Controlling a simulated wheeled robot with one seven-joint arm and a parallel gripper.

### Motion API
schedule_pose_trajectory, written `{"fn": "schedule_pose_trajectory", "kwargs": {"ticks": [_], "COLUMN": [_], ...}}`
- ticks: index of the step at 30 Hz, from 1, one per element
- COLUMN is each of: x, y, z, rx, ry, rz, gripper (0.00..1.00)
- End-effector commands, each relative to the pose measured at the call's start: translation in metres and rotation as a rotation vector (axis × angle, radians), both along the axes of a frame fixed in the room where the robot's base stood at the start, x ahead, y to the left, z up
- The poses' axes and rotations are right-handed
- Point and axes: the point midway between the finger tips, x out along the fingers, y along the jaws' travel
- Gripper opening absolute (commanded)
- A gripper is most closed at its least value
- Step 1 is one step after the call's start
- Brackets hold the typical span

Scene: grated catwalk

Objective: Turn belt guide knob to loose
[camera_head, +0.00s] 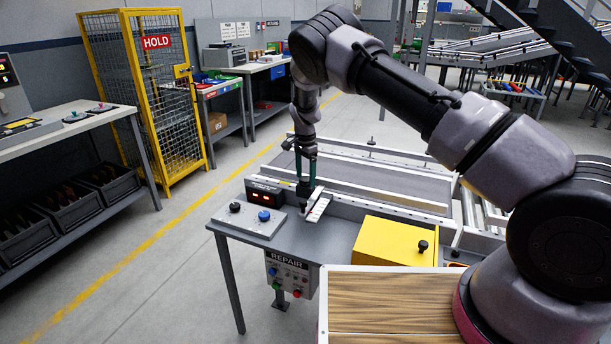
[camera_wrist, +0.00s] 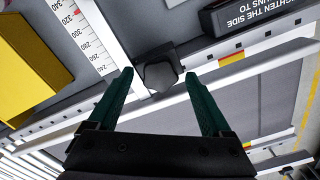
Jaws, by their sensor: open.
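A dark faceted knob (camera_wrist: 160,73), which looks like the belt guide knob, sits on the rail beside a white ruler strip (camera_wrist: 84,38) in the wrist view. My gripper (camera_wrist: 159,78) is open, with one green finger on each side of the knob and visible gaps to it. I cannot tell whether the fingertips are level with it. In the head view my gripper (camera_head: 306,189) points down at the near edge of the conveyor, beside the ruler strip (camera_head: 318,210). The knob cannot be made out behind it there. A red and yellow mark (camera_wrist: 232,58) lies along the rail.
A black display box (camera_head: 265,194) stands just left of my gripper, near a grey plate with a black and a blue knob (camera_head: 264,216). A yellow box (camera_head: 390,242) with a black knob is at right. The conveyor belt (camera_head: 400,190) lies behind.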

Motion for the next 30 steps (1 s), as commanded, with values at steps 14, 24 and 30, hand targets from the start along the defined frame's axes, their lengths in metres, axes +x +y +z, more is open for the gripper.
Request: {"fn": "schedule_pose_trajectory", "kwargs": {"ticks": [14, 24, 30], "x": [0.0002, 0.0005, 0.0008], "y": [0.0001, -0.0004, -0.0001], "z": [0.0000, 0.0005, 0.0011], "rx": [0.000, 0.001, 0.002], "ry": [0.000, 0.001, -0.001], "rz": [0.000, 0.053, 0.177], "gripper": [0.00, 0.00, 0.00]}}
